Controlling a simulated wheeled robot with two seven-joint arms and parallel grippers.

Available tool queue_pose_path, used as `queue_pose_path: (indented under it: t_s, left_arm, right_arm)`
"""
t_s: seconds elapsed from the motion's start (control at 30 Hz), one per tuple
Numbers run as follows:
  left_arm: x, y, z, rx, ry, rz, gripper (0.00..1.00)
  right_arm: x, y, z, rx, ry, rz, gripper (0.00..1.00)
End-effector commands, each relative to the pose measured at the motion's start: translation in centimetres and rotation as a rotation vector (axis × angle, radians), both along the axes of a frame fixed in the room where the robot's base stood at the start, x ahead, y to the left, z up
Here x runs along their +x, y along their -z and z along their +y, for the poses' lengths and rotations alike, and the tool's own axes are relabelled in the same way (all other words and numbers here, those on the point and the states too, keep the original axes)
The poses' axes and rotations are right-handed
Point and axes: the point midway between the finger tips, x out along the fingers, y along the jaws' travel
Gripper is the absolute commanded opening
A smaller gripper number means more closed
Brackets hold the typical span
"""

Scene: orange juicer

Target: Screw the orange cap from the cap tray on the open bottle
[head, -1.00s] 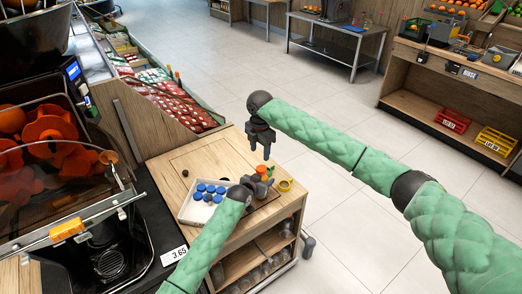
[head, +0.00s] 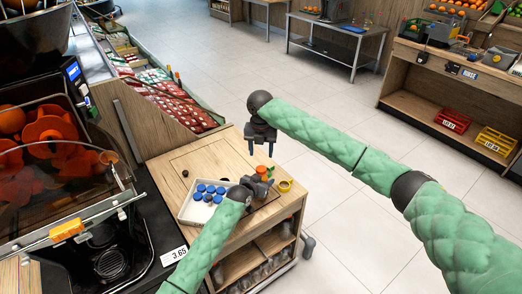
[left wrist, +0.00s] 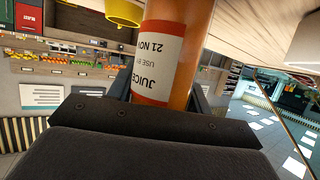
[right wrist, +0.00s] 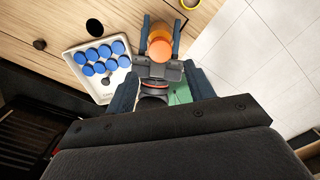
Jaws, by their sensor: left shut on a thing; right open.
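The orange bottle (left wrist: 185,50), with a white "JUICE" label, is held between the fingers of my left gripper (head: 262,183). In the right wrist view, a flat orange disc, which looks like the orange cap (right wrist: 160,50), covers the bottle's top. It shows as an orange spot (head: 261,169) in the head view. My right gripper (head: 262,150) is open and empty, above the bottle and apart from it, its fingers pointing down. The white cap tray (head: 187,213) holds several blue caps (right wrist: 98,54); I see no orange cap in it.
A yellow ring-like thing (head: 285,185) is right of the bottle at the wooden counter's (head: 170,162) edge. A small dark knob (head: 185,173) is behind the tray. The juicer (head: 60,150) stands at the left. The space above the counter's back is free.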

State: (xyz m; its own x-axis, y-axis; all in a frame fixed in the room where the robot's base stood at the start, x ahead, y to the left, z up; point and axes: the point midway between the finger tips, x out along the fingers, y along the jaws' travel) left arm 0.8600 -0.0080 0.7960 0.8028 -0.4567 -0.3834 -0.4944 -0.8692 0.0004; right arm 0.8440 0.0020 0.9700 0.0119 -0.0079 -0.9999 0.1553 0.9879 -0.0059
Motion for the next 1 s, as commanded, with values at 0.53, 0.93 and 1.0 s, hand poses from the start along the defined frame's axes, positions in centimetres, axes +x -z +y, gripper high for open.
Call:
queue_pose_path:
  t_s: [0.53,0.93,1.0]
  left_arm:
    - [0.0,-0.1,0.0,0.0,0.0,-0.001,0.0]
    - [0.0,-0.1,0.0,0.0,0.0,-0.001,0.0]
    - [0.0,-0.1,0.0,0.0,0.0,-0.001,0.0]
  right_arm:
    - [0.0,5.8,-0.1,-0.001,0.002,0.002,0.53]
    - [0.1,8.0,-0.1,0.0,0.001,0.0,0.53]
    - [0.1,8.0,-0.1,0.0,0.001,0.0,0.53]
